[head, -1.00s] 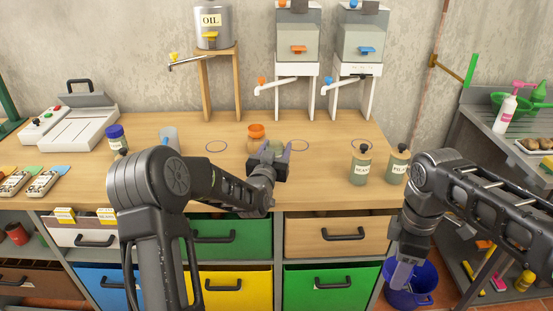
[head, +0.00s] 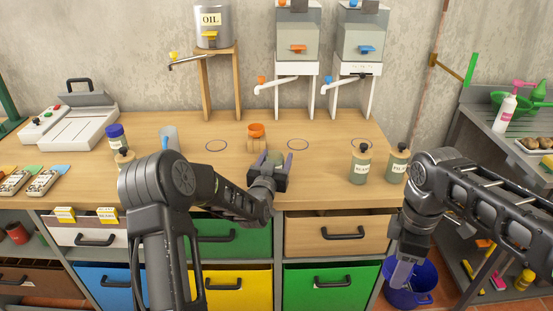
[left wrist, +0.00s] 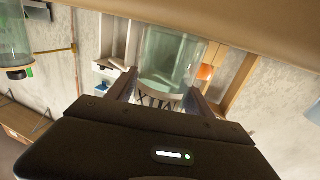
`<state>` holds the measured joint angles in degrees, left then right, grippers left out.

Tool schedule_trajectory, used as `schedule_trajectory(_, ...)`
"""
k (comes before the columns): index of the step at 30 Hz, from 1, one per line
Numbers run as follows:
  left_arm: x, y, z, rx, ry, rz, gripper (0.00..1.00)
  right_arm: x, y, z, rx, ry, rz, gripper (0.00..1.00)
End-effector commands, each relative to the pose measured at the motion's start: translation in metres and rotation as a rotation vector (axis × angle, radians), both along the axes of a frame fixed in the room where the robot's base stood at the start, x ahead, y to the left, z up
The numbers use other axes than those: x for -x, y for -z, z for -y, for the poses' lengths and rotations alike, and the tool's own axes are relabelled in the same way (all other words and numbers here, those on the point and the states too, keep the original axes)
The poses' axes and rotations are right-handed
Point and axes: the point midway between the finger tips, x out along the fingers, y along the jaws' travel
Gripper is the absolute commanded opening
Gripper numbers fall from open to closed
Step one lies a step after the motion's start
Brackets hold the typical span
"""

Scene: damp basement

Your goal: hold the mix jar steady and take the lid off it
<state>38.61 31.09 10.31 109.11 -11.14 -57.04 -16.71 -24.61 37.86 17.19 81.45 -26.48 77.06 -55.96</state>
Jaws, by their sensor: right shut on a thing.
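A clear greenish glass jar with a pale label (left wrist: 172,58) shows in the left wrist view, between the fingers of my left gripper (left wrist: 163,92). Its lettering is upside down and partly hidden; I take it for the mix jar. In the head view my left gripper (head: 272,168) is over the front of the bench, fingers apart, with a greenish rounded top (head: 273,157) between them; I cannot tell whether they touch it. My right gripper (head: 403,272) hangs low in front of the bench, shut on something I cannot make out. I see no separate lid.
An orange-lidded jar (head: 256,138) stands just behind my left gripper. Two labelled jars (head: 361,166) (head: 397,165) stand to its right on the wooden bench (head: 325,185). Dispensers (head: 297,40) stand at the back. A blue bucket (head: 425,285) is by my right gripper.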

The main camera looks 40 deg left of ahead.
Motion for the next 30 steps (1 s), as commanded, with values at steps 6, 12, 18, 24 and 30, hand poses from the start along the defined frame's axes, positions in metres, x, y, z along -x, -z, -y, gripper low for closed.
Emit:
schedule_trajectory(6, 0.000, 0.000, 0.000, 0.000, 0.000, 0.000, 0.74, 0.000, 0.000, 0.000, 0.000, 0.000, 0.000, 0.04)
schedule_trajectory(12, 0.000, -0.001, 0.000, 0.000, 0.000, 0.000, 0.74, 0.000, -0.001, 0.000, 0.000, 0.000, 0.000, 0.04)
schedule_trajectory(18, 0.008, -0.002, 0.003, -0.001, 0.000, 0.001, 0.74, 0.000, -0.001, 0.000, 0.000, 0.000, 0.000, 0.04)
schedule_trajectory(24, 0.040, -0.001, 0.016, -0.001, 0.000, 0.000, 0.74, 0.000, 0.006, 0.000, 0.000, 0.000, 0.000, 0.04)
schedule_trajectory(30, 0.080, -0.001, 0.032, -0.001, 0.000, 0.000, 0.74, 0.000, 0.014, 0.000, 0.000, 0.000, 0.000, 0.04)
